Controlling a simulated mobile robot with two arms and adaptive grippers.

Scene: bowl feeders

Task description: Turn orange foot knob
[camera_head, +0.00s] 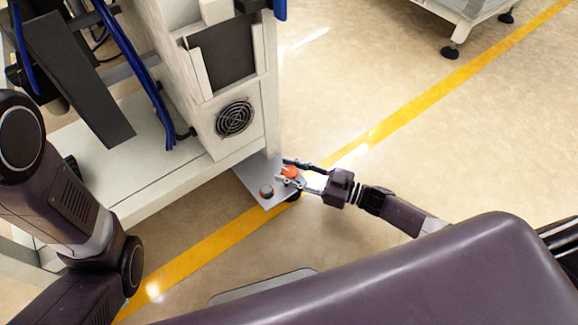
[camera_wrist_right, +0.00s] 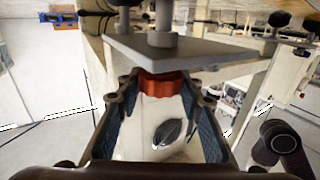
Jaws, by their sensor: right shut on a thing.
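The orange foot knob (camera_head: 290,171) is a small ridged disc at a metal plate on the lower corner of the white machine. In the right wrist view the knob (camera_wrist_right: 166,84) sits against the plate, between my fingers. My right gripper (camera_head: 289,173) comes from the right and is shut on the knob, one finger on each side. It also shows in the right wrist view (camera_wrist_right: 166,100), with blue-lined fingers. My left arm shows at the left of the head view, but its gripper is out of view.
The metal plate (camera_head: 247,183) carries a grey bolt head (camera_head: 266,192) near the knob. The white machine (camera_head: 205,125) with a fan grille rises close beside my right gripper.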

